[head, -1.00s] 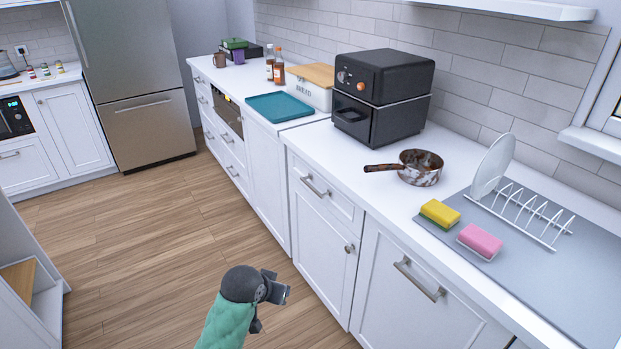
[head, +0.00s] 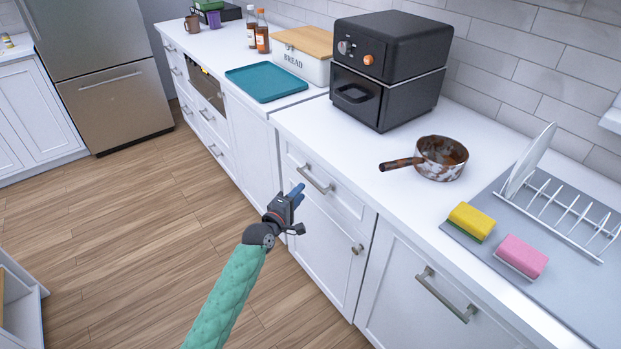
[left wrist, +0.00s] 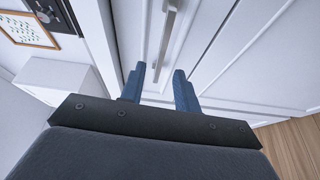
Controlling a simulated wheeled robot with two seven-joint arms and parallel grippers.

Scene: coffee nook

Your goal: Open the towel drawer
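A white drawer front (head: 340,200) with a grey bar handle (head: 314,179) sits under the counter, below the black oven; it is closed. No label shows which drawer is the towel drawer. My left gripper (head: 296,190) is just to the left of this handle, its blue fingers pointing at the drawer. In the left wrist view its two fingers (left wrist: 158,82) are apart with nothing between them. A bar handle (left wrist: 167,40) lies just beyond the fingertips, roughly in line with the gap, and I see no contact. My right gripper is not in view.
A cupboard door with a knob (head: 357,249) is below the drawer, and another front with a bar handle (head: 446,294) is to the right. A rusty pan (head: 440,158) and black oven (head: 385,70) stand on the counter. The wood floor (head: 130,240) is clear.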

